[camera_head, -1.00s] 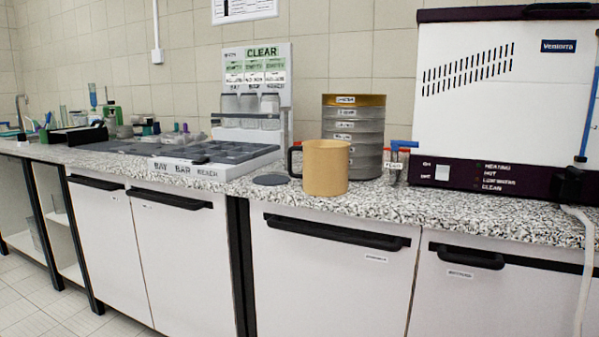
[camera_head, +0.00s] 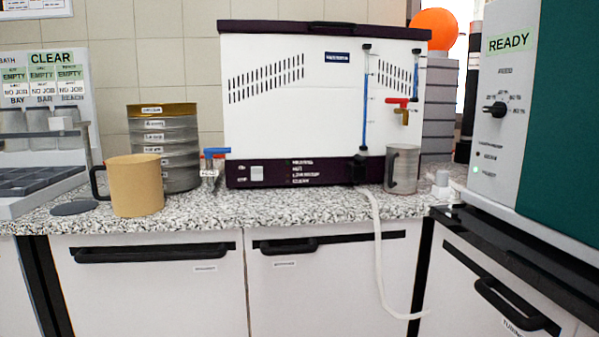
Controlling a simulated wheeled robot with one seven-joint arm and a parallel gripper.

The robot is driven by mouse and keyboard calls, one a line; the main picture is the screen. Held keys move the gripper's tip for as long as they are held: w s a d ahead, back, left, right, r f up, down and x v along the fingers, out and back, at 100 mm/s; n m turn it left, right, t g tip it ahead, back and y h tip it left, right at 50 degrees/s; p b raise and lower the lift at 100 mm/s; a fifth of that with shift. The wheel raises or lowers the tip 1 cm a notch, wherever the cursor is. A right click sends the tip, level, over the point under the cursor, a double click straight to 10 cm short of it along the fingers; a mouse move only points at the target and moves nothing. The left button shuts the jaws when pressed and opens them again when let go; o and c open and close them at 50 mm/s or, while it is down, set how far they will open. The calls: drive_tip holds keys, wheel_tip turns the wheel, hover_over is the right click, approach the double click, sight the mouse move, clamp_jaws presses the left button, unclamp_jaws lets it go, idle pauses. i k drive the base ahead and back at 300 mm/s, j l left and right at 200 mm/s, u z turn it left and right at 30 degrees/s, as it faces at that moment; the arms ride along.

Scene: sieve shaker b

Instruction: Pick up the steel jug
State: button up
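The steel jug (camera_head: 403,169) is a grey metal cup-shaped vessel. It stands upright on the speckled counter, at the right front of the white water-heating unit (camera_head: 290,120) and below its red-handled tap (camera_head: 402,108). A handle shows on the jug's left side. A larger tan jug (camera_head: 137,187) with a dark handle stands further left, near the counter's front edge. My gripper is in neither frame, so its state and its distance from the jug are hidden.
A sieve stack (camera_head: 164,150) stands behind the tan jug. A pale hose (camera_head: 378,260) hangs over the counter edge near the steel jug. A machine marked READY (camera_head: 505,120) stands at the right. The speckled counter (camera_head: 290,207) is clear in front of the white unit.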

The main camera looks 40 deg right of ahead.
sight(402, 159)
drive_tip(key=z, duration=1.75)
